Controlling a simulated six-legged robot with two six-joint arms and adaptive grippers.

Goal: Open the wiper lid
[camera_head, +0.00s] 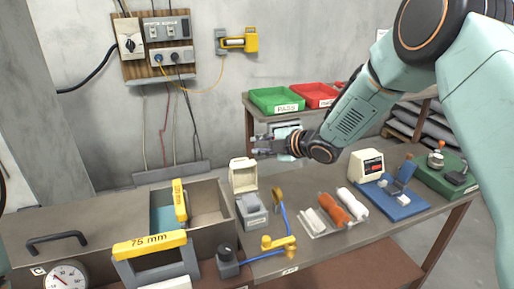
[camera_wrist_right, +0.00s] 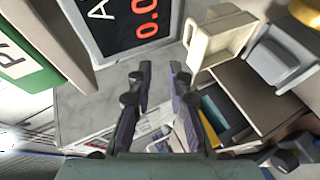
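The wiper box (camera_head: 252,212) is a small grey box on the bench. Its cream lid (camera_head: 243,176) stands raised at the back edge of the box, with its hollow inner side showing, so the lid is open. In the right wrist view the lid (camera_wrist_right: 218,38) is at the upper right, beside the grey box (camera_wrist_right: 280,62). My right gripper (camera_head: 262,143) hangs in the air above and a little right of the lid, apart from it. The right wrist view shows its two fingers (camera_wrist_right: 160,78) parted with nothing between them. My left gripper is out of view.
Green (camera_head: 275,99) and red (camera_head: 313,94) trays stand behind.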

